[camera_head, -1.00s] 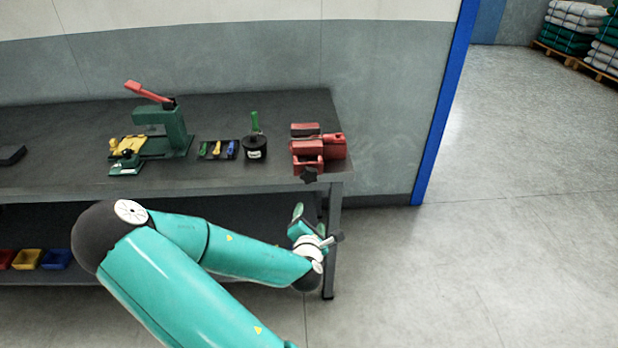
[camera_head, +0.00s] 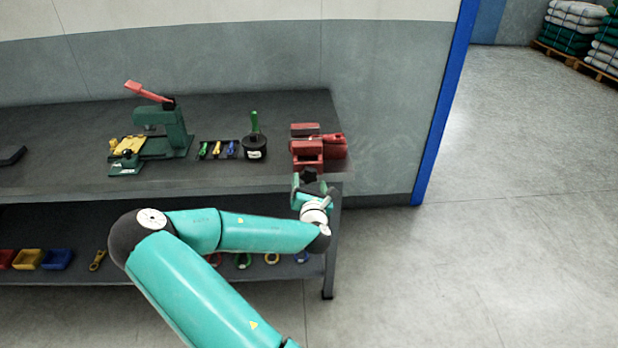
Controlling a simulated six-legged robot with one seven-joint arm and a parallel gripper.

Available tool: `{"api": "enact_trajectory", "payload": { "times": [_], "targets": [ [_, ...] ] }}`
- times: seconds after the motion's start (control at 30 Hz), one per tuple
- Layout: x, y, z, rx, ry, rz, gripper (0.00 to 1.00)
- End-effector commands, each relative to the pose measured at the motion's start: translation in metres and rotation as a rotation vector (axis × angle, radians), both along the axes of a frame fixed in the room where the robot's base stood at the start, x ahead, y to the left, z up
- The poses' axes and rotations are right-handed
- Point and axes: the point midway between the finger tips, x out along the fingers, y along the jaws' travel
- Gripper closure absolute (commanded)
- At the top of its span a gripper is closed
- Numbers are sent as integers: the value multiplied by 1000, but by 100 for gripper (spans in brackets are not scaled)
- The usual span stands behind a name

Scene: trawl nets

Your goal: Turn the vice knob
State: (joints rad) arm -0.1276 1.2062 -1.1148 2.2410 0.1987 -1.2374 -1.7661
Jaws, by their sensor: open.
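The red vice (camera_head: 322,148) stands on the workbench near its right front corner. Its dark star-shaped knob (camera_head: 309,174) sticks out at the front, over the bench edge. My gripper (camera_head: 309,184) is just in front of and below the knob, pointing up towards it. The gripper is open, with a finger to each side of the knob's lower part as seen here. I cannot tell whether the fingers touch the knob. The wrist hides part of the bench's front edge.
The workbench (camera_head: 240,182) also carries a green press (camera_head: 167,132) with a red lever, a small tray (camera_head: 217,149) of coloured tools and a black pot (camera_head: 254,147). Coloured bins (camera_head: 57,259) and several rings lie on the lower shelf. The floor to the right is clear.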

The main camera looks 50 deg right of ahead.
Motion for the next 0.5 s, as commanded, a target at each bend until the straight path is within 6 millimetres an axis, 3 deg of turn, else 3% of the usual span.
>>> {"api": "enact_trajectory", "payload": {
  "times": [0.2, 0.5],
  "targets": [
    [19, -22, 0, 1, -1, 0, 28],
    [23, -27, 0, 1, 1, -1, 28]
  ]
}}
